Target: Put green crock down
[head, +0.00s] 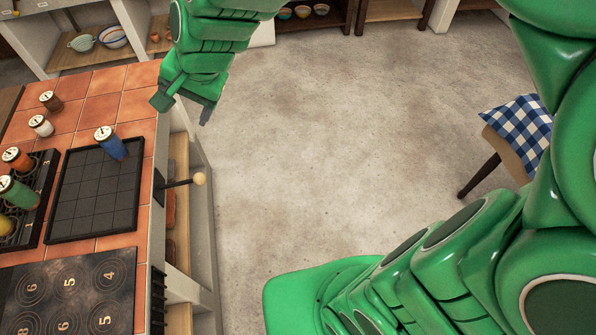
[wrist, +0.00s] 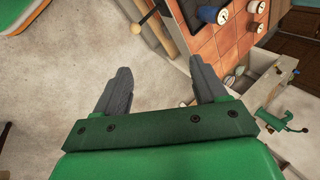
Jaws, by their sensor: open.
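The green crock (head: 20,193) stands at the left edge of the head view, in a dark rack (head: 47,192) between an orange crock (head: 17,160) and a yellow crock (head: 6,222). My gripper (head: 188,102) is by the right edge of the tiled counter, well to the right of the green crock and apart from it. In the wrist view my gripper (wrist: 162,82) has its two fingers spread, with only floor between them. I do not see the green crock in the wrist view.
A dark gridded tray (head: 95,203) bears a blue crock (head: 111,144) at its far right corner. White (head: 41,126) and brown (head: 51,101) crocks stand on the tiles behind. A numbered hob (head: 70,292) lies in front. A knobbed lever (head: 198,179) juts from the counter's side. The floor (head: 330,140) is open.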

